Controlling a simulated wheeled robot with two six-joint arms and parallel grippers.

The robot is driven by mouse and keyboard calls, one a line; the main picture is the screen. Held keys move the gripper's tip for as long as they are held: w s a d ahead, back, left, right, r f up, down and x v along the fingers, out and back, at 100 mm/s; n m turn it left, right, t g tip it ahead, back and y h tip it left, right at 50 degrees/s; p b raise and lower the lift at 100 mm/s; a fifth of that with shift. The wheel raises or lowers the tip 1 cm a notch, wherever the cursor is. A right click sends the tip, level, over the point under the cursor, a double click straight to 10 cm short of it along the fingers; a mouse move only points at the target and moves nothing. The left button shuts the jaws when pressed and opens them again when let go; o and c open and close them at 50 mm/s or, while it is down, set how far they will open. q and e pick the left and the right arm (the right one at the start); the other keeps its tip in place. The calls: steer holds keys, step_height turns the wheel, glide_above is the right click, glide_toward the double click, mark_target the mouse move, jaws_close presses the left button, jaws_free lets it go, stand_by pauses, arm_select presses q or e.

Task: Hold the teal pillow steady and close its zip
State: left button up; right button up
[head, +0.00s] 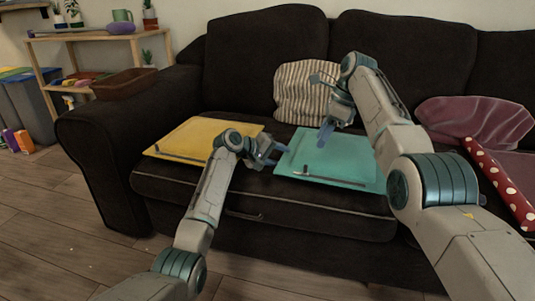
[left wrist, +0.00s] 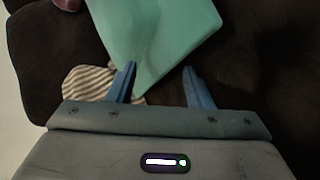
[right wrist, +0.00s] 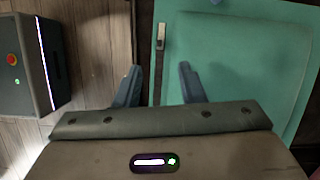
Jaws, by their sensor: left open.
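The teal pillow (head: 335,152) lies flat on the sofa seat. Its zip runs along the front edge, with a grey zip slider (head: 301,171) near the left end; the slider also shows in the right wrist view (right wrist: 161,37). My left gripper (head: 277,152) is open at the pillow's left side. In the left wrist view a pillow corner (left wrist: 150,62) lies between or just beyond the open fingers (left wrist: 159,69); contact is unclear. My right gripper (head: 323,107) is above the pillow. Its fingers (right wrist: 159,68) are apart and empty, close to the zip edge.
A yellow pillow (head: 195,137) lies left of the teal one. A striped cushion (head: 297,93) stands behind; a mauve cushion (head: 475,120) and a red dotted roll (head: 500,180) are at right. The dark sofa (head: 100,145) has a left armrest.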

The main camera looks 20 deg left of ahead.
arm_select(q)
steer(key=shift+w+d+f, duration=0.3)
steer(key=shift+w+d, duration=0.15)
